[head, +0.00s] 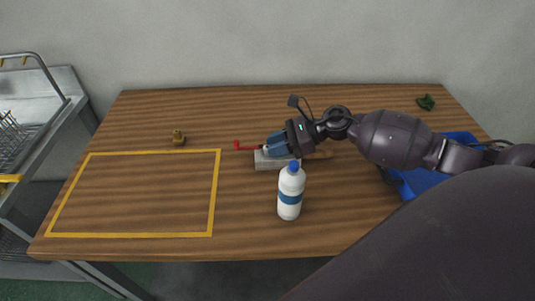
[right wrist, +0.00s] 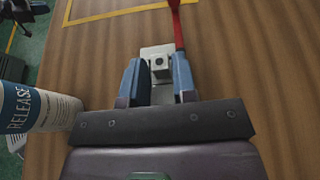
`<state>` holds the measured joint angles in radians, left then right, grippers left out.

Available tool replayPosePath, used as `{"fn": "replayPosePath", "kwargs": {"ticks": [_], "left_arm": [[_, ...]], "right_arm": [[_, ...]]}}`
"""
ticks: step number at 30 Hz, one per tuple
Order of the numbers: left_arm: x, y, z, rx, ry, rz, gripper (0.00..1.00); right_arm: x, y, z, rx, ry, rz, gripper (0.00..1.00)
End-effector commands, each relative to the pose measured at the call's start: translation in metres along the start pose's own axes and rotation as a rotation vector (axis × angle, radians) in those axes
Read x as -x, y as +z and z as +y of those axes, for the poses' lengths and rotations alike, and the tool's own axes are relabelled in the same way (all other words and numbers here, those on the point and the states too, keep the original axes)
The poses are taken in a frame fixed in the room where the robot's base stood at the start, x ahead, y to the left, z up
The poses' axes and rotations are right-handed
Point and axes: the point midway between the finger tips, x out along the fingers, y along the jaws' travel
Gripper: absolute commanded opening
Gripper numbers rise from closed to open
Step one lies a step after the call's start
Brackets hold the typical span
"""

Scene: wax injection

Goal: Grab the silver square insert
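The silver square insert (right wrist: 159,66) is a small block with a dark round hole, seen in the right wrist view. It sits on a pale metal plate (right wrist: 157,49), part of the grey block (head: 267,163) with a red handle (head: 245,146) in the head view. My right gripper (right wrist: 160,70) has its blue fingers apart, one on each side of the insert; contact is not clear. In the head view the right gripper (head: 272,148) is over the grey block and hides the insert. My left gripper is not in view.
A white bottle (head: 290,198) with a blue cap stands just in front of the block. The yellow-taped area (head: 214,195) is empty.

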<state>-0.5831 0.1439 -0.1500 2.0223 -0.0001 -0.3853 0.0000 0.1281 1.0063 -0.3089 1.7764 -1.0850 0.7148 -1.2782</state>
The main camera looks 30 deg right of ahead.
Motion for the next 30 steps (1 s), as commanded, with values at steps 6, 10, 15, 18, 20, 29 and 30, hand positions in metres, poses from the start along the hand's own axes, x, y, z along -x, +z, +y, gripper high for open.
{"fn": "replayPosePath", "kwargs": {"ticks": [6, 10, 15, 18, 20, 29, 30], "left_arm": [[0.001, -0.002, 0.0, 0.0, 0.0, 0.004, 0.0], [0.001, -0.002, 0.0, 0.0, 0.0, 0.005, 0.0], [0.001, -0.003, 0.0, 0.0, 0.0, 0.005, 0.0], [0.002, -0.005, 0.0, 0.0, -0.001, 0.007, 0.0], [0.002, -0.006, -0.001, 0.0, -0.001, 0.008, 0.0], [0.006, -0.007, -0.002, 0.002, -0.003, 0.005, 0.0], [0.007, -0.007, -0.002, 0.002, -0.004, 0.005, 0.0]], "right_arm": [[0.0, 0.0, 0.0, 0.0, 0.0, 0.0, 0.0], [0.0, 0.0, 0.0, 0.0, 0.0, 0.0, 0.0], [0.002, 0.004, 0.0, 0.002, 0.0, 0.0, 0.0], [0.006, 0.014, -0.001, 0.004, -0.001, 0.0, 0.0], [0.01, 0.023, -0.001, 0.006, 0.0, 0.0, 0.0], [0.038, 0.091, 0.0, 0.009, -0.001, 0.001, 0.0], [0.042, 0.101, 0.0, 0.009, -0.001, 0.0, 0.0]]}}
